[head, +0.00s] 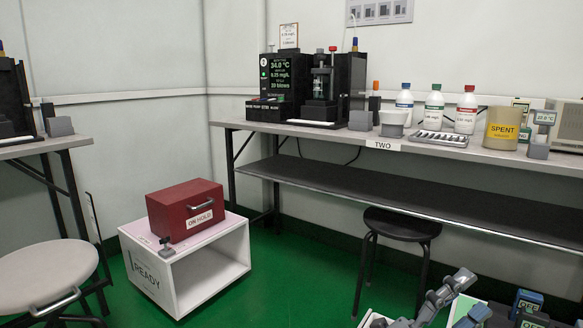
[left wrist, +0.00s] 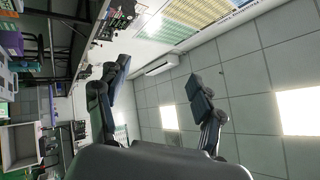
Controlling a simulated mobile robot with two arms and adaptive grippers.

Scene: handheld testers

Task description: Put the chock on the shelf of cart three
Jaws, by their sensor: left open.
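I cannot tell for sure which thing is the chock. Small grey blocks stand on the left table (head: 60,126), at the left of table two (head: 360,120) and at its front right (head: 538,151). A white open-fronted cart (head: 188,285), marked READY, stands on the green floor; its shelf space looks empty. No sign reading three is legible. My left gripper (head: 470,296) is low at the bottom right, open and empty, far from the cart. In the left wrist view its spread fingers (left wrist: 158,78) have only ceiling and wall between them. My right gripper is out of view.
A red ON HOLD box (head: 186,208) sits on the cart. A round stool (head: 48,272) stands left, a black stool (head: 402,224) under table two (head: 260,127). Bottles, a tray and a SPENT tub (head: 502,128) crowd that table. Blue handheld testers (head: 527,302) are at bottom right.

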